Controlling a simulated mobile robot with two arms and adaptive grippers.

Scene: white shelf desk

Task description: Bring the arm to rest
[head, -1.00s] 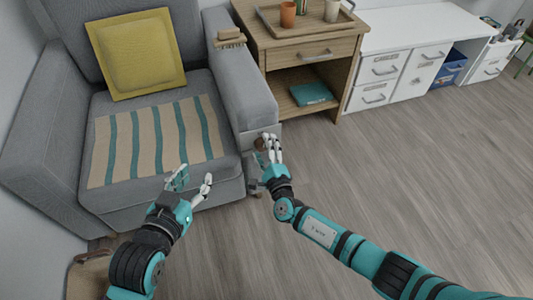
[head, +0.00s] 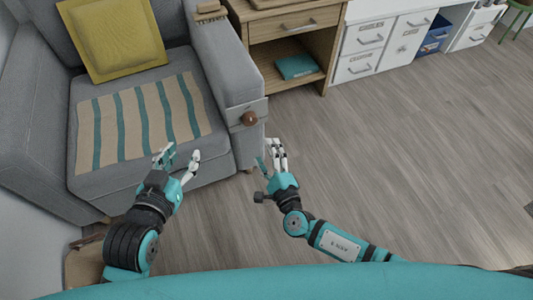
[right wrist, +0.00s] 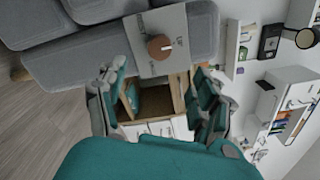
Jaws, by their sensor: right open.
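My right gripper (head: 270,156) is open and empty, with white and teal fingers spread. It hangs over the floor beside the front corner of the grey armchair (head: 227,85). In the right wrist view the open fingers (right wrist: 162,95) stand apart with nothing between them. My left gripper (head: 178,160) is in front of the armchair's seat edge. Its white and teal fingers are apart and nothing shows between them.
A round brown thing (head: 249,118) is at a grey panel on the armrest front, close to my right gripper. A wooden side table (head: 285,45) and white drawers (head: 385,40) stand behind. The floor at right is clear.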

